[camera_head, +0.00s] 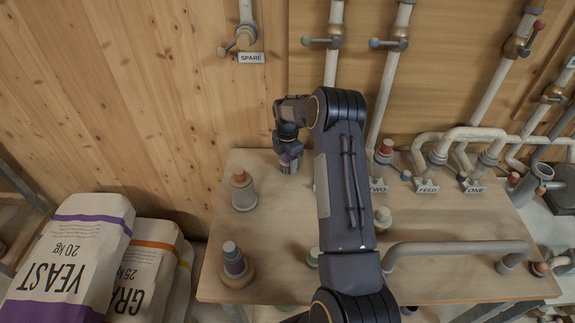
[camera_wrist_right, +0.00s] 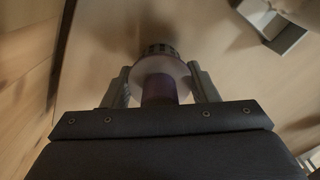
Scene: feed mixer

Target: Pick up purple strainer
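The purple strainer (camera_wrist_right: 160,90) is between the two fingers of my right gripper (camera_wrist_right: 160,80) in the right wrist view. It has a purple body near the palm, a pale round flange at the fingertips and a dark slotted end pointing away. The fingers meet the flange rim on both sides and appear shut on it. In the head view, my right gripper (camera_head: 288,157) points down over the back left of the table (camera_head: 290,215), with a grey end below it. The purple body is hidden there. My left gripper is out of view.
My right arm hides the table's middle. Labelled pipe ports (camera_head: 427,175) line the back. A wooden wall and a yeast sack (camera_head: 70,255) lie left.

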